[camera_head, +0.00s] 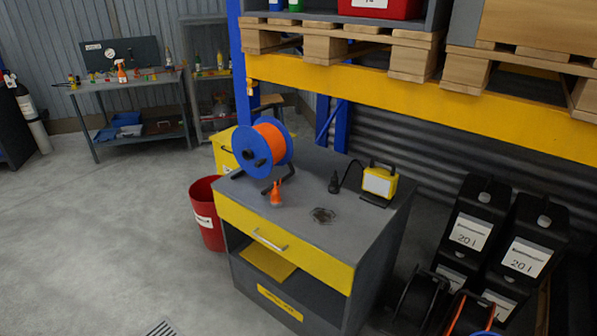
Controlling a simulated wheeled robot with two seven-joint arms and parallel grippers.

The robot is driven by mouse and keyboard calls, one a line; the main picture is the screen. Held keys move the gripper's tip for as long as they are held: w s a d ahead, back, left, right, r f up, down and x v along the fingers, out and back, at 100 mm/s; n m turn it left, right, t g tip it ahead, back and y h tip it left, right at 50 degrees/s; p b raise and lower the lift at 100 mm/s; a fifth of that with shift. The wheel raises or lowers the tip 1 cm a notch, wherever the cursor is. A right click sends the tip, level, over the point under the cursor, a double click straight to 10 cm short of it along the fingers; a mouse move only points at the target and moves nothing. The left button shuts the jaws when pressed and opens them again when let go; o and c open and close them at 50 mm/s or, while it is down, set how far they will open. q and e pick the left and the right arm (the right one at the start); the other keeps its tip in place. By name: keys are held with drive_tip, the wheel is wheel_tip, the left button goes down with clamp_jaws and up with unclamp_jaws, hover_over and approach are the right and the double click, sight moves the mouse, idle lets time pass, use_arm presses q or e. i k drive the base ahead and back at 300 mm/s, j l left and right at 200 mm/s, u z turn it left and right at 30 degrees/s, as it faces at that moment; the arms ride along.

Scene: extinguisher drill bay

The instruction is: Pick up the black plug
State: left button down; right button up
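The black plug (334,183) stands on the grey top of the workbench (316,240), near its back right. A dark cable arcs from it to the yellow work lamp (379,184) just to its right. An orange plug-like piece (277,194) stands to the left, in front of the blue reel with orange cable (265,146). Neither of my grippers shows in the head view.
A dark, roughly hexagonal item or mark (323,215) lies on the benchtop in front of the black plug. A red bin (208,212) stands left of the bench. Black canisters (470,225) stand to the right. A yellow rack beam (400,98) crosses behind and above. Floor at left is clear.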

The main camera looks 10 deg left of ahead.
sight(334, 180)
drive_tip(key=i+j+z, duration=0.3)
drive_tip(key=j, duration=0.35)
drive_tip(key=i+j+z, duration=0.15)
drive_tip(key=j, duration=0.25)
drive_tip(key=i+j+z, duration=0.1)
drive_tip(key=j, duration=0.25)
drive_tip(key=i+j+z, duration=0.15)
drive_tip(key=j, duration=0.25)
